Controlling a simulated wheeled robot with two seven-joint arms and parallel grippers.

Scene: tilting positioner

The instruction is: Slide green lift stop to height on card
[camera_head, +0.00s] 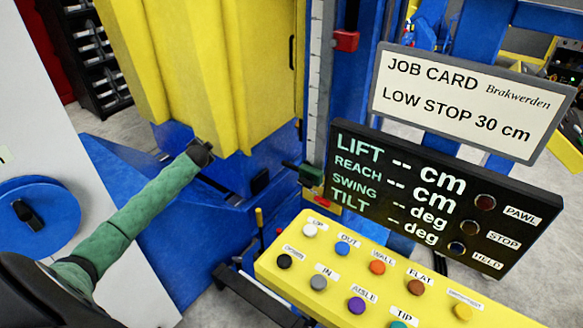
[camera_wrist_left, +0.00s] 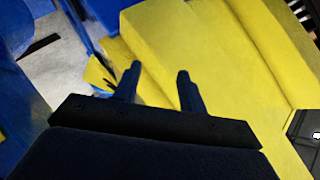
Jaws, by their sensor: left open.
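The green lift stop (camera_head: 311,174) sits low on the pale graduated scale (camera_head: 318,75) of the blue column, just left of the display. A red stop (camera_head: 345,40) sits higher on the same column. The job card (camera_head: 470,98) reads "LOW STOP 30 cm". My left gripper (camera_head: 201,152) is in front of the yellow column's lower part, left of the green stop and apart from it. In the left wrist view its two fingers (camera_wrist_left: 158,72) are spread with nothing between them, facing yellow panels. The scale's figures are too small to read. My right gripper is not in view.
The black display (camera_head: 440,200) shows dashes for lift, reach, swing and tilt. Below it is a yellow button panel (camera_head: 375,285) with several coloured buttons. The yellow column (camera_head: 215,65) and blue base (camera_head: 240,230) stand around my left gripper. A blue dial (camera_head: 55,200) is at left.

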